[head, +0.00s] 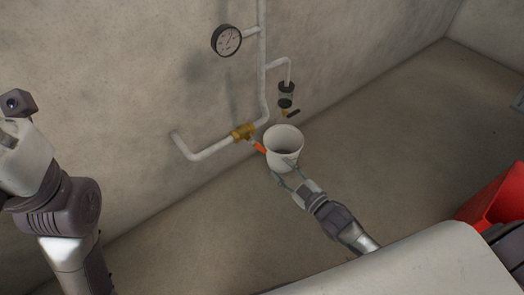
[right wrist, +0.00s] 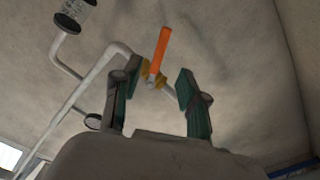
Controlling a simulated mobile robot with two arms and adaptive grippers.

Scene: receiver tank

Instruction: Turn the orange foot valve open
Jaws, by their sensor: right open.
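The orange valve handle (head: 260,147) slants down and right from a brass valve body (head: 243,131) on the low pipe by the wall. In the right wrist view the handle (right wrist: 161,46) rises from the brass body (right wrist: 150,74), framed by the opening between my fingers and seemingly beyond them. My right gripper (head: 284,169) is open and empty; in the head view its fingers overlap the front of a white bucket. Whether they touch the bucket I cannot tell. The gripper also shows in the right wrist view (right wrist: 159,86). My left arm shows at the left, but no left fingers do.
The white bucket (head: 284,140) is right of the handle, close beside it in the picture. A pressure gauge (head: 227,40) and a dark-capped fitting (head: 286,93) sit on the white pipework. A red container (head: 494,196) is at the right. The floor behind the bucket is clear.

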